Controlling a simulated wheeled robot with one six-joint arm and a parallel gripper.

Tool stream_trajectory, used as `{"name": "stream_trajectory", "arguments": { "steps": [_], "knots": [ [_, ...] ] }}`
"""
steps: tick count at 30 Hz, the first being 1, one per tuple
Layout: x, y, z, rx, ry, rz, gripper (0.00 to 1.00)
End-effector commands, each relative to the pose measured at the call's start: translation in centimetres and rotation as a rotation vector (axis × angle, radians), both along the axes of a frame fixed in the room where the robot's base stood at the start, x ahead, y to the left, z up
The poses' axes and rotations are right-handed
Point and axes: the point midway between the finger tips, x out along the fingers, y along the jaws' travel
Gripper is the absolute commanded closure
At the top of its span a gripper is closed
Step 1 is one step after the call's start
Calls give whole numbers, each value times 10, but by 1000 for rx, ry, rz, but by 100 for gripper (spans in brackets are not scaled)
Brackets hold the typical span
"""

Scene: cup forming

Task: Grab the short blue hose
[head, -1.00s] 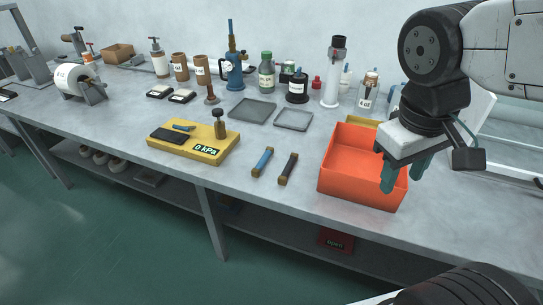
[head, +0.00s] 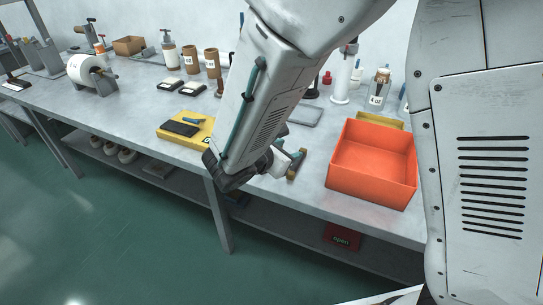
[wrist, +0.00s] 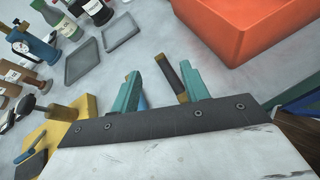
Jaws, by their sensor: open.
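The short blue hose (wrist: 142,101) shows only in part in the wrist view, beside my left finger, which covers some of it. Its brass-coloured end (wrist: 130,76) shows near that fingertip. My gripper (wrist: 160,70) is open with its teal fingers apart, low over the bench and pointing down at the hoses. A black hose (wrist: 170,75) with brass-coloured ends lies to the right of the blue one, its near end close to my right finger. In the head view my arm hides the blue hose; the black hose (head: 297,166) shows beside the gripper.
An orange bin (head: 372,190) stands just right of the hoses. A yellow base (head: 178,133) with a black pad lies to the left. Flat grey trays (wrist: 88,62) and bottles stand behind. The bench's front edge is close to the gripper.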

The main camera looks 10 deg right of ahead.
Motion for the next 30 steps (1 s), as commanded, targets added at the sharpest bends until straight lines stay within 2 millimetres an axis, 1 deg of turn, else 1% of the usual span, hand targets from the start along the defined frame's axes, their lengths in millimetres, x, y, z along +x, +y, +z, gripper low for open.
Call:
{"name": "stream_trajectory", "arguments": {
  "steps": [1,3,6,9,13,20,25,30],
  "knots": [
    [3,17,-14,-43,21,75,55],
    [6,37,-27,-91,39,162,55],
    [9,57,-41,-139,58,252,55],
    [10,67,-49,-165,68,299,55],
    [18,65,-56,-174,71,315,55],
    [40,51,-66,-172,70,313,55],
    [60,38,-76,-173,71,311,55],
    [71,32,-81,-172,70,314,55]
  ]
}}
